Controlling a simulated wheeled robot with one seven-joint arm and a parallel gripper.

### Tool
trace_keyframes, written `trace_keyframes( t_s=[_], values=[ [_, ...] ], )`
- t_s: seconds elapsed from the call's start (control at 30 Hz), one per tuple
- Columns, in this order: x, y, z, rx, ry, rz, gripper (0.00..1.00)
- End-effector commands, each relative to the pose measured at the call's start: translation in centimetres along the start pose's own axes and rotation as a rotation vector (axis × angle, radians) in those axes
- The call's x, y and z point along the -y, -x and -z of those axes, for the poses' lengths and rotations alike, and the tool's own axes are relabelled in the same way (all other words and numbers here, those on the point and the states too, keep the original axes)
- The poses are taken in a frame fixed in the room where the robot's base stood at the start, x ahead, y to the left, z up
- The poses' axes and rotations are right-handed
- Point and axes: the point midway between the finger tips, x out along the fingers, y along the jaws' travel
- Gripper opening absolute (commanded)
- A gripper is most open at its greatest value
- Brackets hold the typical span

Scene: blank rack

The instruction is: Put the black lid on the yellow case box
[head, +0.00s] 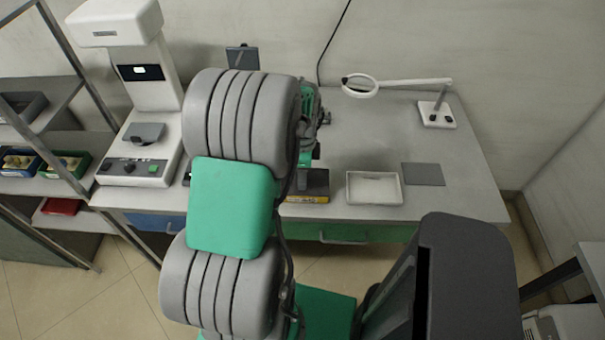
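The yellow case box (308,199) stands at the front edge of the grey table, just right of my arm; only its low yellow front strip shows clearly. The black lid (313,180) appears as a dark slab at the top of the box; I cannot tell whether it is seated or just above it. My gripper (316,154) is over the slab, mostly hidden behind my own arm. Only a small dark part of it shows, so its opening and any contact with the lid cannot be seen.
A white tray (374,188) and a flat grey square pad (423,174) lie right of the box. A magnifier lamp (436,112) stands at the back right. A white instrument (137,150) stands at the left, beside a shelf rack (68,130). The table's right part is mostly clear.

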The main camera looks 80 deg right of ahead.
Motion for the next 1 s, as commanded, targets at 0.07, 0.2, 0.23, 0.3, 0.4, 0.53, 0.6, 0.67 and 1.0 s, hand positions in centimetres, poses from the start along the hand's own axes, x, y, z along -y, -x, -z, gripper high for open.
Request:
trace_keyframes(
  t_s=[0.07, 0.2, 0.23, 0.3, 0.4, 0.53, 0.6, 0.67, 1.0],
  values=[
    [0.0, 0.0, 0.0, 0.000, 0.000, 0.000, 0.46],
    [0.0, 0.0, 0.0, 0.000, 0.000, 0.000, 0.46],
    [0.0, 0.0, 0.0, 0.000, 0.000, 0.000, 0.46],
    [0.0, 0.2, 0.0, 0.000, 0.000, 0.001, 0.46],
    [0.1, 1.4, 0.0, 0.000, 0.000, 0.003, 0.46],
    [0.2, 4.1, 0.0, -0.001, 0.000, 0.006, 0.46],
    [0.1, 5.5, 0.0, -0.001, 0.000, 0.005, 0.46],
    [0.1, 6.5, 0.0, 0.000, 0.000, 0.004, 0.46],
    [0.0, 7.8, 0.0, 0.000, 0.000, 0.000, 0.46]
  ],
)
